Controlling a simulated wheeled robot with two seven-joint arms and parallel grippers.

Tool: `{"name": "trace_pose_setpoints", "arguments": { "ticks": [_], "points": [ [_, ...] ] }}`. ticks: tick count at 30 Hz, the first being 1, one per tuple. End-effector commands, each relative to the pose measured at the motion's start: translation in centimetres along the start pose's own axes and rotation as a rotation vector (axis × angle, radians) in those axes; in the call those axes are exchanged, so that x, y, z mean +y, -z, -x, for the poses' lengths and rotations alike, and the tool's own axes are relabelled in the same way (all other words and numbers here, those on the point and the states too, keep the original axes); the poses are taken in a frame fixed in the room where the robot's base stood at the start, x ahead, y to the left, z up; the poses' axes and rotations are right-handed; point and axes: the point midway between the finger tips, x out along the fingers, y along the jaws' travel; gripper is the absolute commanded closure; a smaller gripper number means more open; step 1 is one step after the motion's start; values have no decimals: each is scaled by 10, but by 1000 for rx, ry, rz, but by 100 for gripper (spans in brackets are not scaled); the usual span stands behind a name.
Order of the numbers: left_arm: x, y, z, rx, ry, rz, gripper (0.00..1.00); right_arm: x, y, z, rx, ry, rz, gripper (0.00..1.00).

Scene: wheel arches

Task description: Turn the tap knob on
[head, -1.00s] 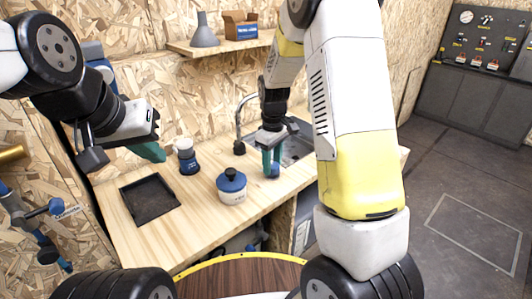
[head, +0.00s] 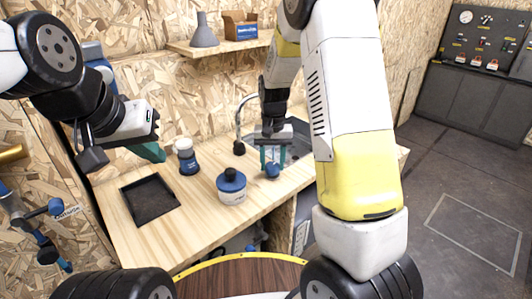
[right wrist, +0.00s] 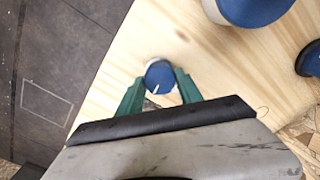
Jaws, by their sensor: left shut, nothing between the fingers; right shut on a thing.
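The blue tap knob (head: 272,170) stands on the wooden counter, in front of the sink. In the right wrist view the knob (right wrist: 160,77) is round, with a white line on its top. My right gripper (head: 272,164) points down at it, with one green finger on each side, shut on the knob. The curved metal tap (head: 239,122) rises behind, beside the sink (head: 297,148). I cannot see any water from its spout. My left gripper (head: 158,156) is shut and empty, above the counter's left part.
A white pot with a blue lid (head: 232,187) stands left of the knob. A blue and white grinder or jar (head: 187,158) and a dark square tray (head: 149,203) are further left. A shelf (head: 222,45) hangs above.

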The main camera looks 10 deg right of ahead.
Motion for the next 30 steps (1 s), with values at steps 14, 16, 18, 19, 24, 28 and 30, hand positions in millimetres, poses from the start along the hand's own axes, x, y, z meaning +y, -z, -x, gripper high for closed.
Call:
{"name": "trace_pose_setpoints", "arguments": {
  "ticks": [14, 16, 18, 19, 24, 28, 30],
  "points": [
    [0, 0, 0, 0, 0, 0, 100, 0, 1, 1, 4, 1, -190, 98],
    [0, 0, 0, 0, 0, 0, 100, 0, 1, 1, 4, 1, -197, 98],
    [0, 0, 0, 0, 0, 0, 100, 0, 1, 1, 4, 1, -201, 98],
    [0, 0, 0, 0, 0, 0, 100, 0, 1, 1, 4, 1, -202, 98],
    [0, 0, 0, 0, 0, 0, 100, 0, 1, 1, 4, 2, -204, 98],
    [0, 0, 0, 0, 0, 0, 100, 0, 1, 1, 4, 2, -204, 98],
    [0, 0, 0, 0, 0, 0, 100, 0, 1, 1, 4, 2, -204, 48]
  ]
}}
